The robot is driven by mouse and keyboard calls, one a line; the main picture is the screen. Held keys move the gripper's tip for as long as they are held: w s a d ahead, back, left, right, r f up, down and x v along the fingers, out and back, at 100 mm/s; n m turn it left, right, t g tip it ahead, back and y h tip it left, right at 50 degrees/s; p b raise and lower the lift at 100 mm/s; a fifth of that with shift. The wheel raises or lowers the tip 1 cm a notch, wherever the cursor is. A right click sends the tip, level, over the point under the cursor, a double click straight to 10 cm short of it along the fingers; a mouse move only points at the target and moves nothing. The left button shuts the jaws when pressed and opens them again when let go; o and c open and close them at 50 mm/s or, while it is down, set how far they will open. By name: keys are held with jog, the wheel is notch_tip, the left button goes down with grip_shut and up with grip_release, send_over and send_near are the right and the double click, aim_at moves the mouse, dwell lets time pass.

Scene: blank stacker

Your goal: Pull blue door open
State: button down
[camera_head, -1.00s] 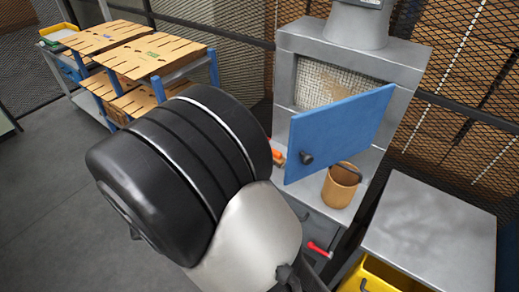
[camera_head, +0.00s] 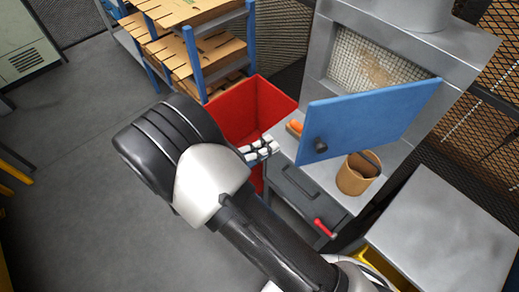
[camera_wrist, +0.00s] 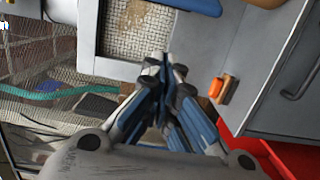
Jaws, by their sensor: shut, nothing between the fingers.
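The blue door (camera_head: 375,118) stands swung out from the grey metal cabinet (camera_head: 345,15), hinged at its right side. A dark round knob (camera_head: 321,146) sits near its lower left corner. Behind it, the opening shows a pale mesh-textured back (camera_head: 375,62). My gripper (camera_head: 266,148) is shut and empty, left of the door's free edge and apart from the knob. In the wrist view, the shut fingers (camera_wrist: 170,72) point toward the mesh back (camera_wrist: 138,28). A strip of the blue door (camera_wrist: 197,5) shows at the top edge there; its knob is out of that view.
A red bin (camera_head: 245,108) is left of the cabinet. A grey-topped unit (camera_head: 440,235) stands at front right. The floor at left is open.

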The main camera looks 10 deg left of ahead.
jog(key=d, duration=0.5)
jog(key=shift+s+d, duration=0.1)
dwell(0.3)
